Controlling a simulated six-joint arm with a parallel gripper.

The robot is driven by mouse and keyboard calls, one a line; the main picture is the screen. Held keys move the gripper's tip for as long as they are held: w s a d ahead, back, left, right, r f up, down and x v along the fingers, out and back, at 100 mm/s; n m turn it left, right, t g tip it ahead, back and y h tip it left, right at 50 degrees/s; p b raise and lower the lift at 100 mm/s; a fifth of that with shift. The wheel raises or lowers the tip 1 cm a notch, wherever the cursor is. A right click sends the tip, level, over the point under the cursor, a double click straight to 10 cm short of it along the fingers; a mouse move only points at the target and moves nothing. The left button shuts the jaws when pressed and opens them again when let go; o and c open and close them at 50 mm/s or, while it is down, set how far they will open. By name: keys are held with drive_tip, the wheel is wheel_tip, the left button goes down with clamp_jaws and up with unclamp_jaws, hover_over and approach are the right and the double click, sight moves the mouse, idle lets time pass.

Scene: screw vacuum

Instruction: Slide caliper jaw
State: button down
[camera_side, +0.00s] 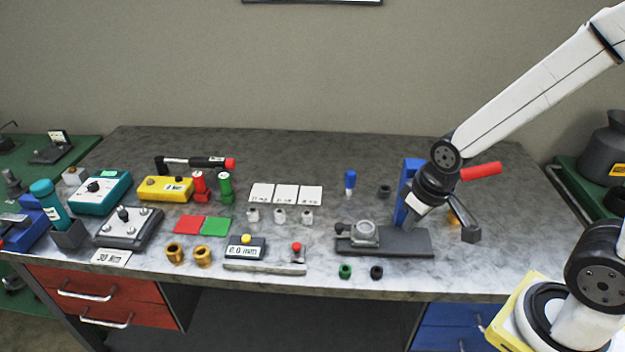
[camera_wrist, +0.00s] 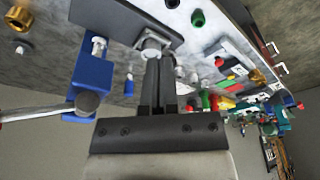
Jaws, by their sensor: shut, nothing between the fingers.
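The caliper (camera_side: 265,268) lies near the front edge of the bench, left of centre, in the side view. It is a light grey bar with a dark display box (camera_side: 258,252) reading 0.0 mm. A small grey jaw block (camera_side: 298,258) with a red knob (camera_side: 297,246) stands at its right end. My gripper (camera_wrist: 158,62) is shut and empty, its dark fingers together in the wrist view.
The blue press column (camera_side: 410,180), with its dark base (camera_side: 410,242), red handle (camera_side: 480,171) and round grey fixture (camera_side: 365,233), stands close to my gripper. Green (camera_side: 345,271) and black (camera_side: 377,272) small parts lie in front. White cards (camera_side: 286,194) and cylinders (camera_side: 279,215) lie behind the caliper.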

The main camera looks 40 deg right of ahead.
idle(0.4)
drive_tip(key=c, duration=0.6)
unclamp_jaws()
drive_tip(key=shift+w, duration=0.15)
drive_tip(key=shift+o, duration=0.7)
drive_tip(key=shift+w+a, duration=0.2)
drive_tip(key=shift+w, duration=0.15)
drive_tip(key=n+g, duration=0.3)
drive_tip(key=n, duration=0.6)
hover_over(296, 244)
wheel_tip(296, 244, down, 4)
drive_tip(key=shift+s+f, duration=0.1)
drive_tip(key=shift+f, duration=3.8)
